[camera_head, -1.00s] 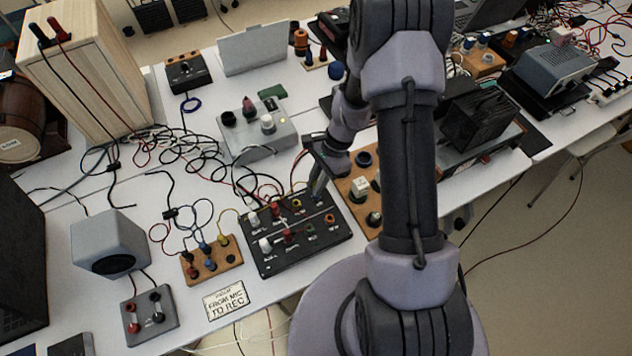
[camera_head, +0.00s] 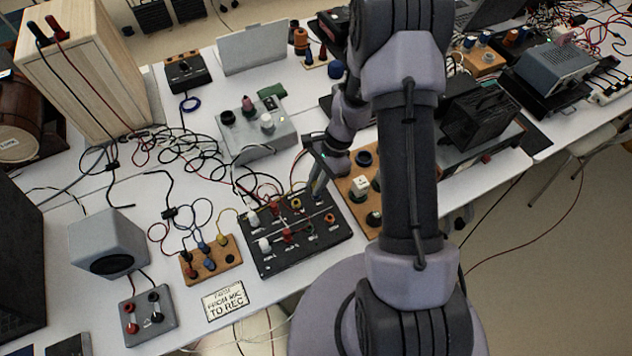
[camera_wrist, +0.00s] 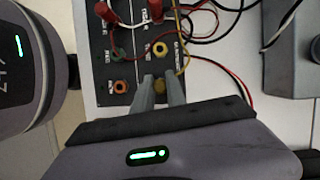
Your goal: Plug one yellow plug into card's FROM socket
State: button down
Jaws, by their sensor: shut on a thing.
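My gripper (camera_wrist: 158,92) is shut on a yellow plug (camera_wrist: 160,86) with a yellow lead, over the edge of the black panel (camera_wrist: 107,60) in the wrist view. An empty-looking yellow-rimmed socket (camera_wrist: 160,48) lies just ahead of the fingers, and an orange one (camera_wrist: 120,87) to their left. In the head view my gripper (camera_head: 317,187) is at the upper right of the black panel (camera_head: 300,252). Another yellow plug (camera_head: 222,239) stands in the small wooden board (camera_head: 231,262). The card (camera_head: 225,300) reads "FROM MIC TO REC". I cannot read the socket labels surely.
Red and white plugs with leads crowd the panel (camera_head: 287,237). Loose black cables (camera_head: 200,145) tangle behind it. A grey box with knobs (camera_head: 260,140) stands behind, and a second wooden board (camera_head: 345,190) close to the right. The table's front edge is near.

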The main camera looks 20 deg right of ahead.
jog(key=shift+f+b, duration=0.8)
jog(key=shift+f, duration=0.1)
dwell(0.5)
jog(key=c, duration=1.3)
grip_release()
jog(key=shift+r, duration=0.15)
jog(key=shift+r+p, duration=2.85)
jog(key=shift+r, duration=0.8)
